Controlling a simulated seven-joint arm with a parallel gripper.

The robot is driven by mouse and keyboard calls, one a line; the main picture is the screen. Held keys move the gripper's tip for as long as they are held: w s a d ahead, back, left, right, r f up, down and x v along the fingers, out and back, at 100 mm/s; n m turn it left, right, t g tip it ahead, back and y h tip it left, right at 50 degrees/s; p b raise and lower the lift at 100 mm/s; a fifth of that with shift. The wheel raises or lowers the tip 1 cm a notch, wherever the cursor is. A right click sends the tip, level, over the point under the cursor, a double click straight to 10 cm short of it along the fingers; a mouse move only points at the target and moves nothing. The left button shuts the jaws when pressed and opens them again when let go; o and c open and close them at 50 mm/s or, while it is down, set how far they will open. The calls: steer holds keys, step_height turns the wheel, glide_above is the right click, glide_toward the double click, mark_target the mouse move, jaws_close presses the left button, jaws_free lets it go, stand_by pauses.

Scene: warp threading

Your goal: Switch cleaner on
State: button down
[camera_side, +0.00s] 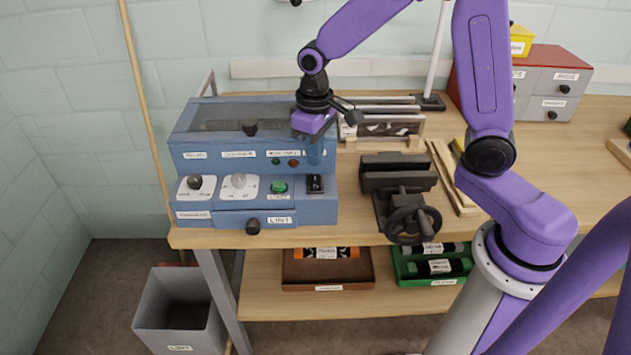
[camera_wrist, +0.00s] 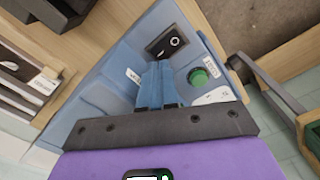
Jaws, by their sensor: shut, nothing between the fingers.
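The cleaner (camera_side: 255,216) is a blue bench machine at the left end of the table in the side view. Its black rocker switch (camera_side: 315,184) is at the right end of the lower front panel. In the wrist view the switch (camera_wrist: 165,42) shows a white line and circle; I cannot tell which way it is set. A green button (camera_side: 279,187) sits left of the switch, and also shows in the wrist view (camera_wrist: 198,76). My gripper (camera_side: 316,165) is shut and empty, pointing down above the switch. Its blue fingers (camera_wrist: 158,72) show just short of the switch; contact is not visible.
The panel also has a black knob (camera_side: 195,182) and a grey knob (camera_side: 239,181). A drawer with a black knob (camera_side: 253,226) is below. A dark vise (camera_side: 398,180) with a handwheel stands right of the cleaner. A grey bin (camera_side: 178,318) is on the floor.

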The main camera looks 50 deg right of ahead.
steer(key=shift+r, duration=1.55)
steer(key=s+d+n, duration=0.1)
steer(key=s+n, duration=0.2)
steer(key=s, duration=0.5)
steer(key=s+r+n, duration=0.1)
steer(key=s+n, duration=0.2)
steer(key=s, duration=0.5)
steer(key=s+d+n, duration=0.1)
steer(key=s+n, duration=0.2)
steer(key=s, duration=0.6)
steer(key=shift+d+r+n, duration=0.3)
steer(key=shift+d, duration=0.05)
steer(key=shift+w, duration=0.1)
steer(key=w+a+r+m, duration=0.1)
steer(key=w+a+r, duration=0.1)
steer(key=w, duration=0.4)
steer(key=w+a+r+m, duration=0.1)
steer(key=w+a, duration=0.1)
steer(key=w, duration=0.5)
step_height(320, 180, up, 3)
steer(key=m+t+h, duration=0.1)
steer(key=m, duration=0.1)
glide_above(315, 177)
steer(key=s+a, duration=0.2)
steer(key=shift+w+d+f, duration=0.15)
steer(key=shift+w+f, duration=0.05)
steer(key=shift+w, duration=0.05)
